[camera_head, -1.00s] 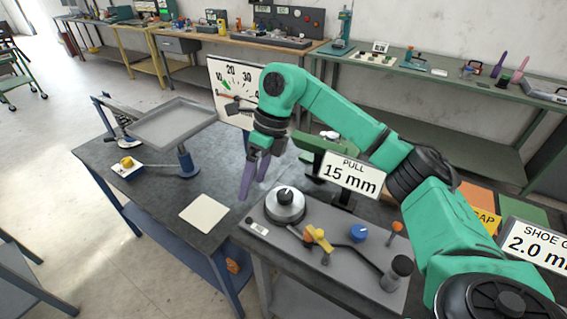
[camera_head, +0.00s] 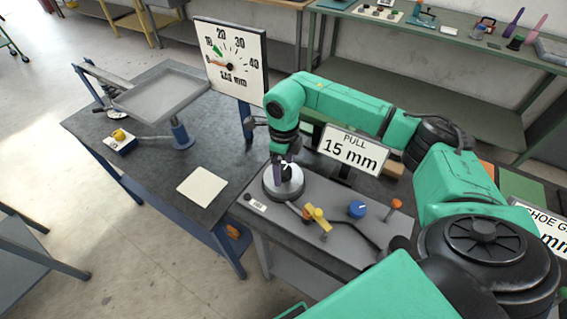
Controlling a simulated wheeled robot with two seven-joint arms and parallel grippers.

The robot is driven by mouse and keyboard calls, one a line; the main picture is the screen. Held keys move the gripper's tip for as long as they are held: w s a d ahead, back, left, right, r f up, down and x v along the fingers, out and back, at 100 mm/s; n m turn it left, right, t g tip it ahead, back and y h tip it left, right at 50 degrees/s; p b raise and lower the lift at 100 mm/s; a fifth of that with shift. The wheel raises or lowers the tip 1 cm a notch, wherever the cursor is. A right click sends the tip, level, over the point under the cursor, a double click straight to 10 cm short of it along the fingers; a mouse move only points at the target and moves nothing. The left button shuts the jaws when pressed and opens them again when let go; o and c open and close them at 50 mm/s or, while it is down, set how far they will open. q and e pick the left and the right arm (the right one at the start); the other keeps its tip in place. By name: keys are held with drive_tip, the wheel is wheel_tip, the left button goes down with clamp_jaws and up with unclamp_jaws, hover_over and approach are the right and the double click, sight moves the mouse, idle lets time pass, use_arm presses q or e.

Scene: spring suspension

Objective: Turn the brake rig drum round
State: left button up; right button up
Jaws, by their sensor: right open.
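My right gripper (camera_head: 283,176) is open and points down at the black knob on the round silver dial (camera_head: 282,193) of the grey control panel (camera_head: 263,218). Its purple fingers are at the knob, partly covering it; contact cannot be told. A sign reading "SHOE G..." (camera_head: 548,228) stands at the right edge, partly cut off and covered by my arm. My left gripper is not in view.
The panel also carries a yellow handle (camera_head: 318,218), a blue knob (camera_head: 356,209) and an orange-topped lever (camera_head: 394,207). A "PULL 15 mm" sign (camera_head: 352,149) stands behind it. A gauge board (camera_head: 232,58), grey tray (camera_head: 160,95) and white plate (camera_head: 203,187) are left.

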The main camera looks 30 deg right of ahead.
drive_tip(key=shift+f, duration=0.1)
drive_tip(key=shift+c, duration=0.5)
drive_tip(key=c, duration=1.3)
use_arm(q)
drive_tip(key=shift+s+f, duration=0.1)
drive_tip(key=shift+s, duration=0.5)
use_arm(e)
drive_tip(key=shift+o, duration=0.2)
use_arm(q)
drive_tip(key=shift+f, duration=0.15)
